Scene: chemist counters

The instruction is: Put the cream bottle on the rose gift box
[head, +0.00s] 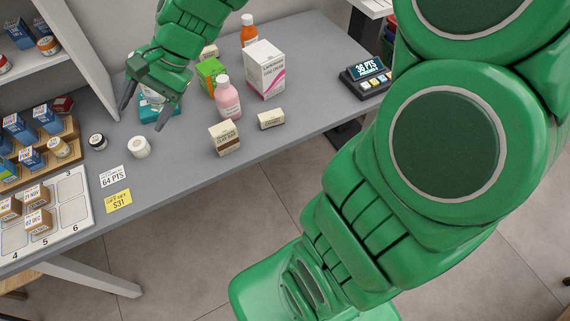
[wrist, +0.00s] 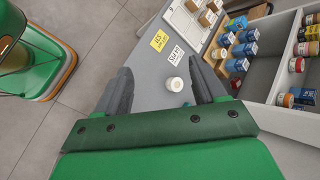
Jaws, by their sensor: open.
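My gripper (head: 141,118) is open and empty, pointing down over the counter, behind the bottle in the head view. A teal box (head: 149,110) is partly hidden by my fingers.
A pink bottle (head: 228,100), a white hand cream box (head: 265,70), a green box (head: 209,74) and small soap boxes (head: 225,138) stand to the right. A dark jar (head: 98,141) and price cards (head: 117,201) are at the left. A card terminal (head: 367,75) is farther right.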

